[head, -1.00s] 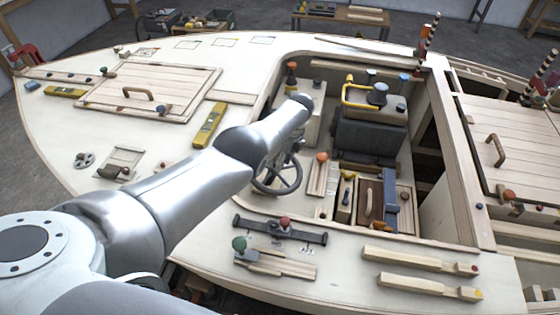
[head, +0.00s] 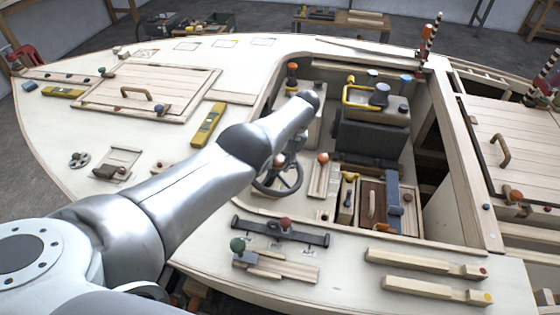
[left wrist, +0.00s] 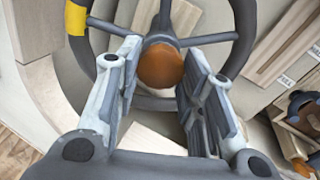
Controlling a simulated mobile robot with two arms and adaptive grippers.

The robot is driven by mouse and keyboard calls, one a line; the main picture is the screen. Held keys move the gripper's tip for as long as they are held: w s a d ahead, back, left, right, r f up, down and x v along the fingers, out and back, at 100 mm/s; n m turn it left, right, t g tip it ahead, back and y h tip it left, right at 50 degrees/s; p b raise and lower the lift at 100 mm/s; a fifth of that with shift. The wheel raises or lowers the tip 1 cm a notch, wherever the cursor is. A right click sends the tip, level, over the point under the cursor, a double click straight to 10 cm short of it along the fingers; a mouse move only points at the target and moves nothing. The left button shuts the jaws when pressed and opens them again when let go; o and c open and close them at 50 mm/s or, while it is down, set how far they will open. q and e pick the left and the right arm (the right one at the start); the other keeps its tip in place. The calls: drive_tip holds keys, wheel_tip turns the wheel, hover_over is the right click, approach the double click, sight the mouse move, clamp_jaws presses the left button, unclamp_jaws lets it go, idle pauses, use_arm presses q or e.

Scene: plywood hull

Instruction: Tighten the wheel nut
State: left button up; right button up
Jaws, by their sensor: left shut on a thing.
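The steering wheel (head: 277,188) stands in the cockpit, partly behind my left arm. Its grey rim and spokes also show in the left wrist view (left wrist: 208,40), with a yellow band on the rim at upper left. The orange-brown wheel nut (left wrist: 160,66) sits at the hub; a small part of it shows in the head view (head: 279,160). My left gripper (left wrist: 158,76) has one finger on each side of the nut and is shut on it. In the head view the fingers are mostly hidden by my arm. My right gripper is in neither view.
A dark bracket with a red knob (head: 285,226) lies on the deck before the wheel. Two wooden bars (head: 425,263) lie to its right. A yellow level (head: 208,124) lies left of the cockpit. A box with a yellow handle (head: 375,112) stands beyond the wheel.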

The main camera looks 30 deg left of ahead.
use_arm(q)
drive_tip(key=shift+w+r+m, duration=0.15)
drive_tip(key=shift+m, duration=0.95)
drive_tip(key=shift+w+r+m, duration=0.15)
drive_tip(key=shift+m, duration=0.95)
drive_tip(key=o, duration=1)
drive_tip(key=shift+s+d, duration=0.1)
drive_tip(key=shift+o, duration=0.2)
drive_tip(key=shift+s, duration=0.1)
drive_tip(key=shift+f, duration=0.15)
drive_tip(key=v, duration=1.2)
drive_tip(key=shift+d, duration=0.1)
